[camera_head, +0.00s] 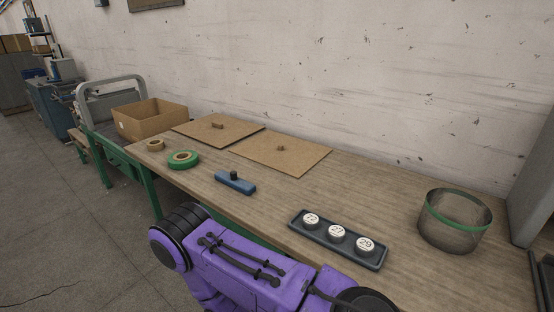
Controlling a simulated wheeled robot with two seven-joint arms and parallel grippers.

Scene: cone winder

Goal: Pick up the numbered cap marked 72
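A long dark tray (375,262) lies on the wooden bench at the lower right, with three round white caps in a row. The cap marked 72 (311,220) is at the tray's left end. The cap marked 27 (337,232) is in the middle, and the cap marked 29 (365,244) is at the right end. A purple arm link of mine crosses the bottom of the view in front of the bench edge. Neither of my grippers shows.
A mesh cylinder with a green band (452,238) stands right of the tray. A blue block with a dark knob (236,184), green tape roll (183,160), small tan roll (155,145), cardboard box (150,120) and two flat brown boards (281,153) lie further left. A wall runs behind.

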